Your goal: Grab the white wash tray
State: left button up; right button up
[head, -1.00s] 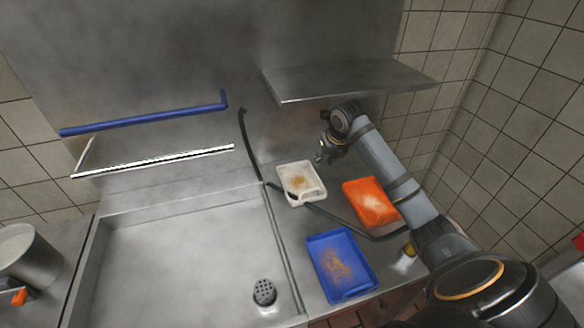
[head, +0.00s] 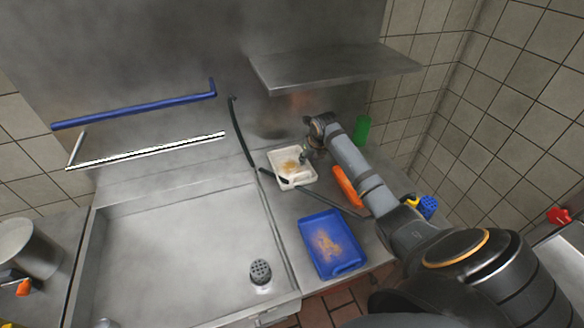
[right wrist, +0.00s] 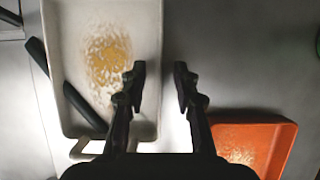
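The white wash tray (head: 280,158) lies on the metal counter right of the sink, with a yellow-brown stain inside. My right gripper (head: 304,157) is at the tray's right side in the head view. In the right wrist view the two fingers (right wrist: 161,85) are apart, with the right rim of the white tray (right wrist: 150,30) near the left finger and bare counter between the tips. I cannot tell whether the left finger is above or inside the tray. A black hose crosses the tray's lower left corner. My left gripper is not in view.
An orange tray (head: 346,186) lies right of the white one, partly behind my right arm; it also shows in the right wrist view (right wrist: 283,135). A blue tray (head: 310,232) lies nearer. A metal shelf (head: 335,68) hangs above. The sink (head: 180,240) is left.

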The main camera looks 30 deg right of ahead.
jog(key=shift+f, duration=0.15)
grip_shut()
dwell(0.4)
jog(key=shift+r+b, duration=0.3)
jog(key=shift+r, duration=0.15)
jog(key=r, duration=0.2)
jog(key=shift+s+r+b, duration=0.2)
jog(key=shift+r+b, duration=0.2)
jog(key=s+a+r+b, duration=0.3)
jog(key=s+a+r, duration=0.2)
jog(key=s+r, duration=0.4)
jog(key=s, duration=0.3)
jog(key=shift+s+a+r, duration=0.2)
jog(key=shift+a, duration=0.15)
